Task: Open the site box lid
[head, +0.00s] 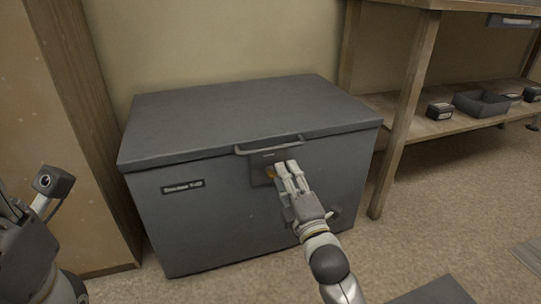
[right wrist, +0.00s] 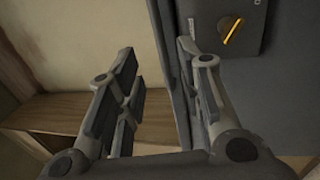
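The dark grey site box (head: 215,220) stands on the floor against the wall. Its lid (head: 240,105) lies flat and looks closed. A bar handle (head: 268,147) runs along the lid's front edge, above a latch plate (head: 258,172). My right gripper (head: 288,172) is in front of the box, just below the handle and close to the plate. In the right wrist view its fingers (right wrist: 160,90) are apart with nothing held between them; a yellow mark (right wrist: 232,32) shows on the plate. My left gripper (head: 22,215) is partly cut off at the left edge, away from the box; its opening is unclear.
A tall wooden cabinet (head: 45,140) stands close at the left of the box. At the right is a wooden shelf unit (head: 408,105) with a dark tray (head: 482,103) and small boxes on its lower board.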

